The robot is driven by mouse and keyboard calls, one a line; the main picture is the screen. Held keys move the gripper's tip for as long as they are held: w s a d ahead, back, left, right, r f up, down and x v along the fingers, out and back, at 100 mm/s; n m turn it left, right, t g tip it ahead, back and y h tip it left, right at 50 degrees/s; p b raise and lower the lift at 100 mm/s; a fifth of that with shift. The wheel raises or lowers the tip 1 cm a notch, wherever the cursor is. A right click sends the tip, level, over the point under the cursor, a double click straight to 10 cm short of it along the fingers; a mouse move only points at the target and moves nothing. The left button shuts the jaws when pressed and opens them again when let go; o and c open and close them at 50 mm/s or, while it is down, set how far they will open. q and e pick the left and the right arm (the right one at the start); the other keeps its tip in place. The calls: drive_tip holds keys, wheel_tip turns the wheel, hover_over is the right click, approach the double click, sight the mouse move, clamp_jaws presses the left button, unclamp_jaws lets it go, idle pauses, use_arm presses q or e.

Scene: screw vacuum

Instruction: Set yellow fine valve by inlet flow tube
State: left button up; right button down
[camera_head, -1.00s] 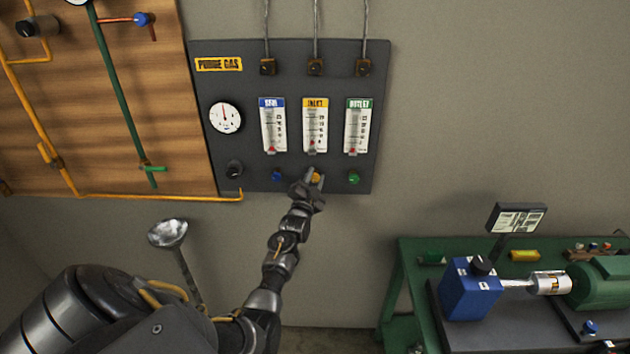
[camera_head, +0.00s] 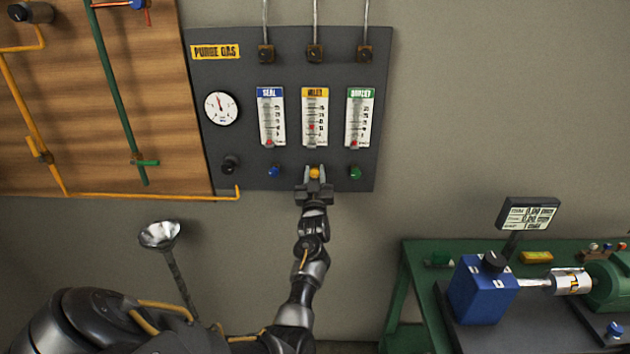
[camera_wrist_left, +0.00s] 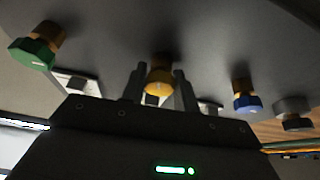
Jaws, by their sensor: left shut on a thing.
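The yellow fine valve (camera_head: 314,173) is a small round knob low on the dark purge gas panel (camera_head: 230,75). My left gripper (camera_head: 314,174) is shut on the yellow valve, one finger on each side. My right gripper is not in view.
The seal tube (camera_head: 270,118) with blue valve (camera_head: 274,171) is to the left, the outlet tube (camera_head: 360,118) with green valve (camera_head: 355,172) to the right. A gauge (camera_head: 222,108) and black knob (camera_head: 230,164) are further left. A green bench (camera_head: 420,290) stands lower right.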

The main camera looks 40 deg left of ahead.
use_arm(q)
drive_tip(key=shift+d+f+n+g+y+b, duration=0.1)
drive_tip(key=shift+n+g+y+b, duration=0.35)
drive_tip(key=shift+n, duration=0.75)
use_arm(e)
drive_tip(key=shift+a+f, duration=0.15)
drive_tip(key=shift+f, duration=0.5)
use_arm(q)
drive_tip(key=o, duration=1)
